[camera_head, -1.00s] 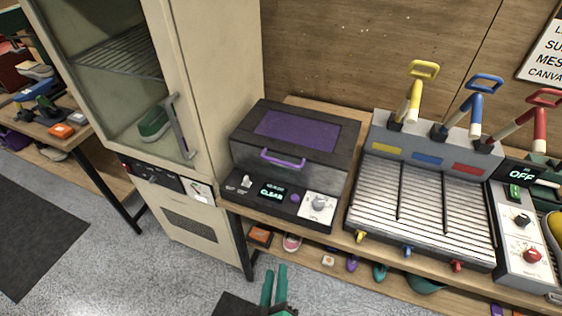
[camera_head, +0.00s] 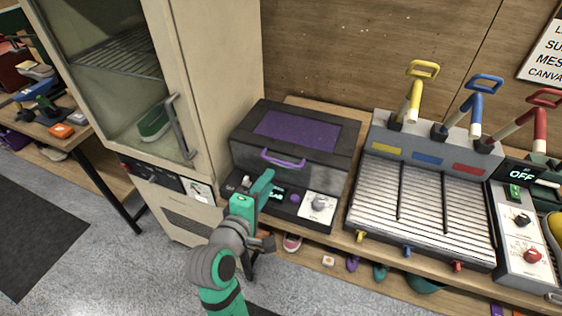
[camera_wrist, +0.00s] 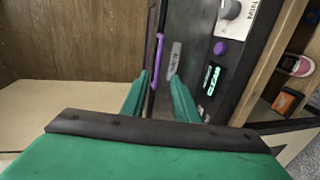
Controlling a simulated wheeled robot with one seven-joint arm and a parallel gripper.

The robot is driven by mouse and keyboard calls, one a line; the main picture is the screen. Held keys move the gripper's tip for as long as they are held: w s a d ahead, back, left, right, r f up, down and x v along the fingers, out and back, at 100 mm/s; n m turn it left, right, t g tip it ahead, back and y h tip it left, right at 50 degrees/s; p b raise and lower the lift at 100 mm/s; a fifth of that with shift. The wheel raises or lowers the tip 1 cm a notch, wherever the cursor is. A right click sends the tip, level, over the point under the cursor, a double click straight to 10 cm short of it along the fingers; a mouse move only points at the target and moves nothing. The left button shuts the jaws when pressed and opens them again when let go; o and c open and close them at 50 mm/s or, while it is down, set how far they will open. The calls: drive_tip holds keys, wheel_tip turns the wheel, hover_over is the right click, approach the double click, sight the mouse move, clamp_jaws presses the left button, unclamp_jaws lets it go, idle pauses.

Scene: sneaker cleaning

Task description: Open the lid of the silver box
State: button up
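The silver box (camera_head: 330,171) is a grey box with a dark lid that has a purple panel (camera_head: 297,131) on top. Its lid is shut. A purple handle (camera_head: 283,159) sticks out at the lid's front edge. My gripper (camera_head: 259,186) is just in front of the box, low and left of the handle, over the control panel. In the wrist view my gripper (camera_wrist: 159,98) has its two green fingers apart with nothing held. The purple handle (camera_wrist: 158,58) shows there beyond and between the fingertips. Whether they touch it cannot be told.
A tall beige cabinet (camera_head: 215,80) with a glass door stands close on the left. A machine with yellow, blue and red levers (camera_head: 430,190) stands to the right on the wooden bench. The box's control panel with a knob (camera_head: 319,203) lies below the handle.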

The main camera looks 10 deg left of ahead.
sight(281, 161)
drive_tip(key=x, duration=1)
drive_tip(key=shift+w+r, duration=0.15)
drive_tip(key=shift+w, duration=0.3)
clamp_jaws()
